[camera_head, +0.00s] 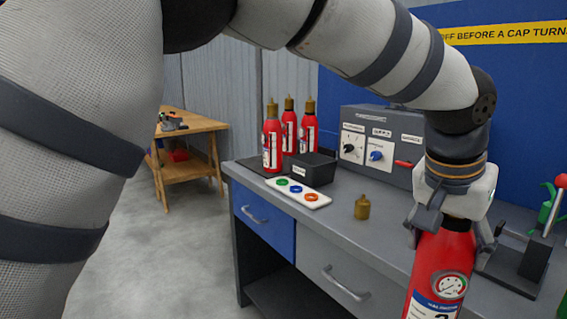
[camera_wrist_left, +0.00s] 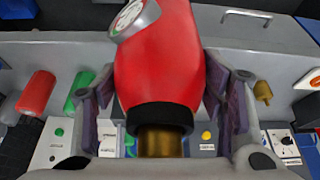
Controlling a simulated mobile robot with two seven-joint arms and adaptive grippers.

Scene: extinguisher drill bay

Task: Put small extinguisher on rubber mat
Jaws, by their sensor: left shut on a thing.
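My left gripper (camera_head: 452,232) is shut on a red extinguisher (camera_head: 441,270) with a round gauge, a black collar and a white-and-blue label. The extinguisher is upright in front of the bench's right part, its lower end cut off by the frame. In the left wrist view the fingers lie on both sides of the red body (camera_wrist_left: 160,60), near its black collar and brass neck. A dark mat (camera_head: 248,165) lies at the bench's far left end, with three red extinguishers with brass tops (camera_head: 272,140) standing on or beside it. My right gripper is out of view.
The bench top holds a black bin (camera_head: 314,170), a white tray with coloured rings (camera_head: 298,194), a loose brass cap (camera_head: 362,207) and a grey control box (camera_head: 380,145). A dark stand (camera_head: 517,262) is at the right. A wooden table (camera_head: 190,130) stands farther back.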

